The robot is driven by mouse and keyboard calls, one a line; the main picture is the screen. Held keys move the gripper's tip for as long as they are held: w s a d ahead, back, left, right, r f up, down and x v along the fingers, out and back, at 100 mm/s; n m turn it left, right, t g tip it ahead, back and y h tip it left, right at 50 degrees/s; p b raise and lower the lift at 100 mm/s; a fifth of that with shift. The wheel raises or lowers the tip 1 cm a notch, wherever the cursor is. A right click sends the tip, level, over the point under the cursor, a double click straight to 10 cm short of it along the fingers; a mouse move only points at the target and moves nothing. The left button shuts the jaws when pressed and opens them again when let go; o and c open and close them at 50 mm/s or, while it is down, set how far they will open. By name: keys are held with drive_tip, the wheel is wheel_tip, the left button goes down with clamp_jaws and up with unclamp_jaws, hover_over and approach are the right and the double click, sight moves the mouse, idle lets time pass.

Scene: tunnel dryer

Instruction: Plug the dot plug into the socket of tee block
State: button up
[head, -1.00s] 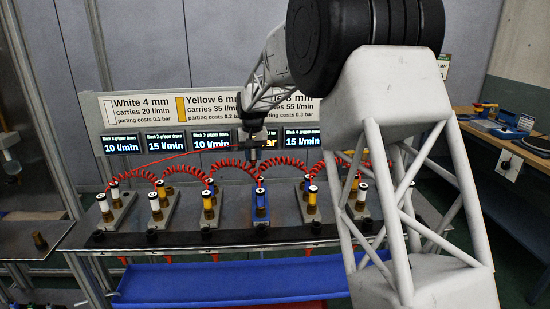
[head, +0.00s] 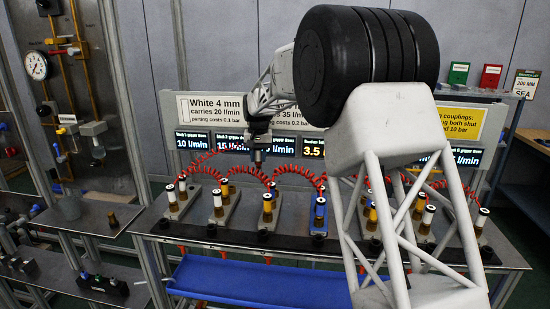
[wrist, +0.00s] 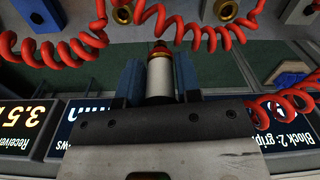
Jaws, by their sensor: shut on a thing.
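My gripper (head: 258,158) hangs above the row of blocks, in front of the displays. In the wrist view its two blue fingers (wrist: 160,68) are shut on a pale cylindrical plug (wrist: 160,80) with a brass and red end. The plug appears clear of any socket. Any dot on it cannot be made out. Below stand several grey blocks with white or yellow fittings, such as a grey block (head: 257,222), and one blue block (head: 319,224). Which one is the tee block cannot be told. Brass socket rings (wrist: 228,10) show at the top of the wrist view.
Red coiled hoses (head: 293,171) arch between the blocks near my gripper. Lit displays (head: 192,143) and a sign board (head: 215,108) stand behind. A blue tray (head: 235,280) hangs below the bench front. A side shelf (head: 90,213) with a gauge panel (head: 75,90) is at left.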

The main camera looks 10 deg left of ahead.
drive_tip(key=a+f, duration=0.1)
drive_tip(key=a, duration=1)
drive_tip(key=shift+f, duration=0.25)
drive_tip(key=shift+f, duration=0.1)
drive_tip(key=shift+f, duration=2.8)
drive_tip(key=shift+f, duration=1.55)
idle(0.8)
drive_tip(key=o, duration=1.1)
drive_tip(key=shift+r, duration=3.85)
